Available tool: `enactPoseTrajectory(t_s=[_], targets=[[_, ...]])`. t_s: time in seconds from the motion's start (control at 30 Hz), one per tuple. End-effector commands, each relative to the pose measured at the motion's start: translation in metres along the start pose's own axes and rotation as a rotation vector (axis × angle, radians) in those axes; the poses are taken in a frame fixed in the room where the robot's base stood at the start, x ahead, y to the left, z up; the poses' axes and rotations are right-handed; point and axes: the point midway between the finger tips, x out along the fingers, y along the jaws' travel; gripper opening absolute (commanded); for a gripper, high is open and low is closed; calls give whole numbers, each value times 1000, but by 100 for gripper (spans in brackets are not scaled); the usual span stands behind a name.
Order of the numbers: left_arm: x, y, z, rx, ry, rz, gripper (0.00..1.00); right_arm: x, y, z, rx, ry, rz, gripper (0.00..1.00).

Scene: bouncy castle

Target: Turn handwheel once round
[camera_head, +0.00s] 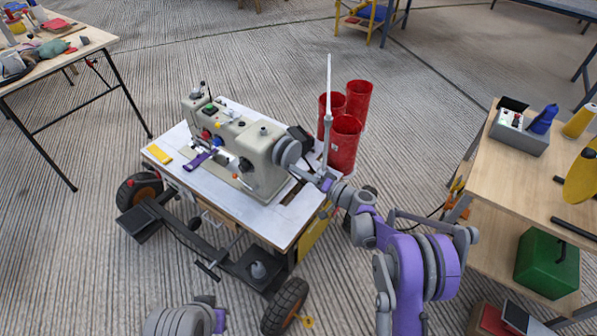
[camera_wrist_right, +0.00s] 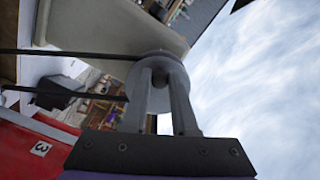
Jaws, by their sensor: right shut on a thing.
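The sewing machine (camera_head: 235,140), cream coloured, stands on a white-topped wheeled table. Its grey round handwheel (camera_head: 284,153) is at the right end of the machine head. My right gripper (camera_head: 299,164) reaches it from the right and is shut on it. In the right wrist view, the two grey fingers of the right gripper (camera_wrist_right: 160,88) lie over the handwheel (camera_wrist_right: 165,64) and hide part of its face. Part of my left arm shows at the bottom of the head view, but I see no left fingers.
Three red bins (camera_head: 345,140) stand close behind my right forearm. The cart's white tabletop (camera_head: 265,222) has bare room at the front right. A wooden workbench (camera_head: 510,165) with several items is at the right, another table (camera_head: 50,65) at the left.

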Motion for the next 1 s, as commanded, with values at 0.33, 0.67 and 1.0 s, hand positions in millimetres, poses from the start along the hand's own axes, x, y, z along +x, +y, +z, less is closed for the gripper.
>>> enactPoseTrajectory(t_s=[0.33, 0.67, 1.0], targets=[[0, 0, 0, 0, 0, 0, 0, 0, 2, 0, -33, 0, 0, 0], [0, 0, 0, 0, 0, 0, 0, 0, 1, 0, -32, 0, 0, 42], [0, 0, 0, 0, 0, 0, 0, 0, 1, 0, -31, 0, 0, 56]])
